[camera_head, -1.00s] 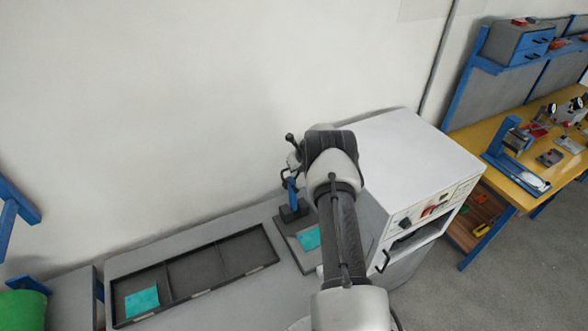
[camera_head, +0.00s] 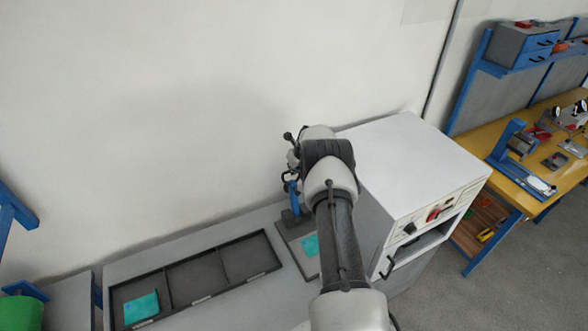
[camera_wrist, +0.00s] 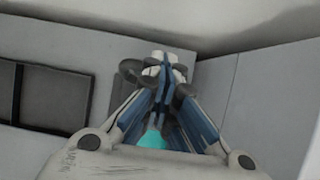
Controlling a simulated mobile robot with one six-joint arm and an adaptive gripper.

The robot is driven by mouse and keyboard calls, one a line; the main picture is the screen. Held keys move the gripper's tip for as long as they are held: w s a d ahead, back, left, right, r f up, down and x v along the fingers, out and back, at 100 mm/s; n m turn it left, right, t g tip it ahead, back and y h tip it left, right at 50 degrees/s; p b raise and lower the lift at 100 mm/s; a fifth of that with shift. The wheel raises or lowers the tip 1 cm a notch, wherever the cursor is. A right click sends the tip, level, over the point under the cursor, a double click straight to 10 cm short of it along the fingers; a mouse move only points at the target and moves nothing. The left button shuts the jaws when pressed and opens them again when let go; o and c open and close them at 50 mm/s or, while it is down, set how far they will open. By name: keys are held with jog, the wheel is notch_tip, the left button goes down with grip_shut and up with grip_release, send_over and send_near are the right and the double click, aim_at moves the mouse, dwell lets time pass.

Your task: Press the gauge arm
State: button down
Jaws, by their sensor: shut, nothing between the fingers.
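The gauge shows only in part. Its dark base (camera_head: 288,219) stands on the grey bench, behind a teal piece (camera_head: 309,245) on a dark plate. A black knob (camera_head: 288,136) on a thin stalk sticks up at the left of my wrist. My gripper (camera_head: 292,196) is mostly hidden behind my wrist, with blue showing above the base. In the wrist view my gripper (camera_wrist: 163,82) has its blue fingers drawn together, empty, in front of dark and white gauge parts (camera_wrist: 132,70). I cannot tell whether the fingertips touch the gauge arm.
A dark tray with compartments (camera_head: 222,270) lies left on the bench, with a teal piece (camera_head: 141,308) in its left compartment. A white cabinet (camera_head: 400,150) stands close at the right. The wall is close behind. A yellow workbench (camera_head: 520,185) is farther right.

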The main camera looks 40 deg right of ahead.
jog(key=shift+w+r, duration=0.5)
jog(key=shift+r, duration=0.2)
jog(key=shift+d+r, duration=0.15)
jog(key=shift+r, duration=0.3)
jog(key=s+f+v, duration=0.1)
jog(key=v, duration=0.9)
jog(key=shift+s+r, duration=0.2)
jog(key=shift+s, duration=0.3)
jog(key=shift+a, duration=0.3)
